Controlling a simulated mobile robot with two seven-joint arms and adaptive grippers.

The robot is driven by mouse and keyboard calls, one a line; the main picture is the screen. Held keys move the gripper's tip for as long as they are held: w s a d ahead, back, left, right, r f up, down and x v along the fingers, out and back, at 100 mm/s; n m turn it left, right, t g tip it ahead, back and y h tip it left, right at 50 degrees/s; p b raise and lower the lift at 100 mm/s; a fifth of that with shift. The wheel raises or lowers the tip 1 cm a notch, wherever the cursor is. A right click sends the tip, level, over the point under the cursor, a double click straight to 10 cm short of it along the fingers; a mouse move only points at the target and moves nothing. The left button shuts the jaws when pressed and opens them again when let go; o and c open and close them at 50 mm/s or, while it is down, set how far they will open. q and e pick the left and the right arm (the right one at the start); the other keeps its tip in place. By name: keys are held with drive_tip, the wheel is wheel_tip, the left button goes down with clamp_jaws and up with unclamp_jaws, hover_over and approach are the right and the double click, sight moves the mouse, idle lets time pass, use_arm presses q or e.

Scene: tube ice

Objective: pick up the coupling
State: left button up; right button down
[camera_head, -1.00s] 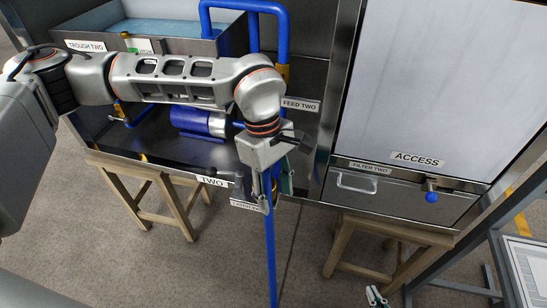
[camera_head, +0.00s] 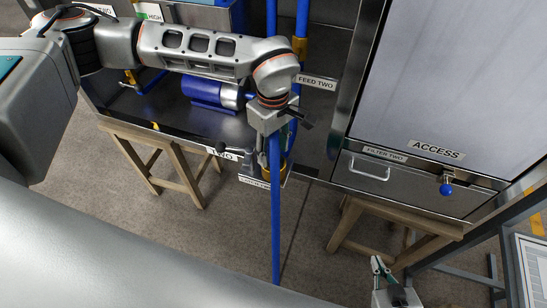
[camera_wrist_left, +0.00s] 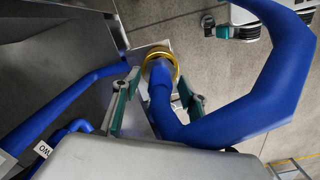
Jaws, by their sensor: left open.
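The coupling appears to be the brass-coloured ring (camera_wrist_left: 160,62) at the end of the curved blue hose in the left wrist view. My left gripper (camera_wrist_left: 158,92) is open, with one green-padded finger on each side of the hose, just short of the ring. In the head view the hose partly covers this gripper (camera_head: 274,148). I cannot tell whether the fingers touch anything. My right gripper (camera_head: 381,268) is low at the right, away from the coupling; its opening is unclear.
A metal bench with a blue cylinder (camera_head: 210,92) is behind my left arm. A wooden stool (camera_head: 160,160) stands below it, and another stool (camera_head: 390,235) stands under the filter drawer (camera_head: 400,180). A metal frame stands at the right.

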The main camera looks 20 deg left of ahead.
use_arm(q)
drive_tip(key=shift+f, duration=0.1)
drive_tip(key=shift+c, duration=0.4)
clamp_jaws()
